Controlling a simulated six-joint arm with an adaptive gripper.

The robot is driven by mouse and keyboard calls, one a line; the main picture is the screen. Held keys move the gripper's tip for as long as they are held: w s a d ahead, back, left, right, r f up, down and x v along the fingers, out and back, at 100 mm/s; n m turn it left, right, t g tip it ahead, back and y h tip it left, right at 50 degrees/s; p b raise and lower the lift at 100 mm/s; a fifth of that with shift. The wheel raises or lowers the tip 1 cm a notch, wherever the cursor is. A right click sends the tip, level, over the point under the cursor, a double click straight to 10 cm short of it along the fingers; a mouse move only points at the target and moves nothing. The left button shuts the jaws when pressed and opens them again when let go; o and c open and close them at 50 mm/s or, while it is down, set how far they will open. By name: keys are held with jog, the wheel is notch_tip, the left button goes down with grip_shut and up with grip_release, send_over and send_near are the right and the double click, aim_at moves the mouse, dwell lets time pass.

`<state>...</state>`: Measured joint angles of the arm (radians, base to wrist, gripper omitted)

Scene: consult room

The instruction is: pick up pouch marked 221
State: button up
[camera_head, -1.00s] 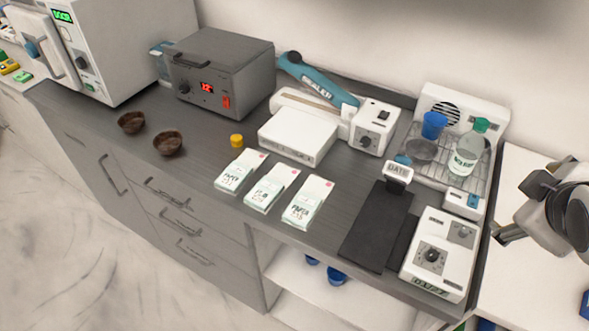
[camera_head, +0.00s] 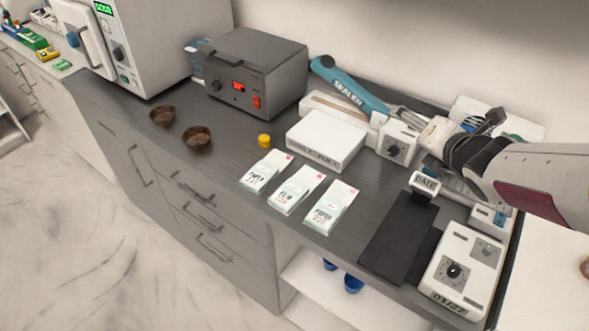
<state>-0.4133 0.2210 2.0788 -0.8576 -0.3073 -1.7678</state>
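Three white-and-pale-green pouches lie in a row on the dark counter: a left pouch (camera_head: 266,171), a middle pouch (camera_head: 297,189) and a right pouch (camera_head: 331,207). Each has printed text and a small red mark at its top right. The numbers are too small to read, so I cannot tell which is 221. My gripper (camera_head: 462,128) is above the back right of the counter, over the rack and near the sealer, well to the right of the pouches and apart from them. Its fingers are partly hidden, and I cannot tell whether they are open.
A white box (camera_head: 325,141) and a blue-handled sealer (camera_head: 347,86) stand behind the pouches. A yellow cap (camera_head: 264,141) and two brown bowls (camera_head: 197,138) are to the left. A date stamp (camera_head: 424,184), a black pad (camera_head: 398,240) and a white dial unit (camera_head: 461,271) are to the right.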

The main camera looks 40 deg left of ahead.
jog(key=s+a+f+n+g+y, duration=0.2)
jog(key=a+f+n, duration=0.2)
jog(key=a+n, duration=0.3)
jog(key=n+g+y, duration=0.4)
jog(key=n+g, duration=0.4)
jog(key=n, duration=0.4)
send_near(260, 175)
jog(key=shift+a+f, duration=0.15)
jog(key=shift+a, duration=0.35)
jog(key=shift+x, duration=1.25)
jog(key=shift+a, duration=0.15)
jog(key=shift+x, duration=2.5)
